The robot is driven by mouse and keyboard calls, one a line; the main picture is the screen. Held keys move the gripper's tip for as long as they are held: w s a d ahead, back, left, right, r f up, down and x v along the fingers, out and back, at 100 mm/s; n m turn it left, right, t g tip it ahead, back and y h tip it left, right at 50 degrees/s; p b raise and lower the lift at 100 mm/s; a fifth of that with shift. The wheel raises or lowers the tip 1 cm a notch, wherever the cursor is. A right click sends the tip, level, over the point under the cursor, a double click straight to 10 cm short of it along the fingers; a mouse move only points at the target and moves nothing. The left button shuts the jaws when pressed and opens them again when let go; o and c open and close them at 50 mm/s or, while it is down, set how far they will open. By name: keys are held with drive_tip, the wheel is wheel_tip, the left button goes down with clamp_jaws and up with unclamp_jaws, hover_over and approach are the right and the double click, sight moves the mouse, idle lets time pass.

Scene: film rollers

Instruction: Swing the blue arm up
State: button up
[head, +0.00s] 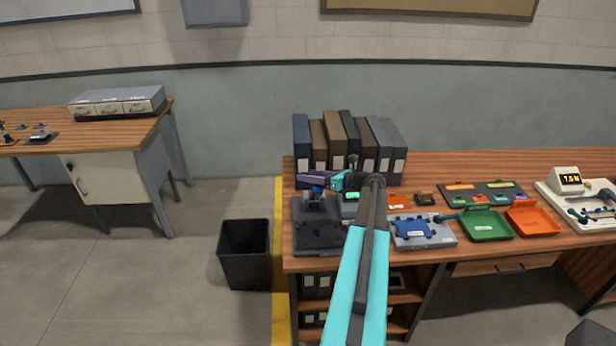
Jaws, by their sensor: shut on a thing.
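A dark grey device (316,236) stands at the left end of the wooden bench, with a raised block on its base. A small blue part, which looks like the blue arm (317,191), shows at its top. My gripper (318,186) is at the top of this device, reached from the right by my teal and dark arm. Its jaws are shut on the blue arm, as far as the small picture shows. The fingertips are too small to make out, and my wrist and arm hide part of the bench behind the device.
A row of dark and brown binders (340,140) stands behind my gripper. To the right lie a grey fixture with a blue plate (411,228), a green tray (485,224) and an orange tray (532,218). A black bin (245,252) stands on the floor left of the bench.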

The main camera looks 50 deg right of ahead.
drive_tip(key=s+d+r+p, duration=0.2)
drive_tip(key=s+r, duration=0.1)
drive_tip(key=s, duration=0.3)
drive_tip(key=s+d+r+p, duration=0.2)
drive_tip(key=s+r, duration=0.1)
drive_tip(key=s, duration=0.2)
drive_tip(key=shift+s+d+r+p, duration=0.15)
drive_tip(key=shift+s+d+p, duration=0.1)
drive_tip(key=shift+s+p, duration=0.1)
idle(1.7)
drive_tip(key=shift+s, duration=0.15)
idle(0.4)
drive_tip(key=b+v, duration=0.5)
drive_tip(key=v, duration=0.8)
drive_tip(key=shift+s, duration=0.25)
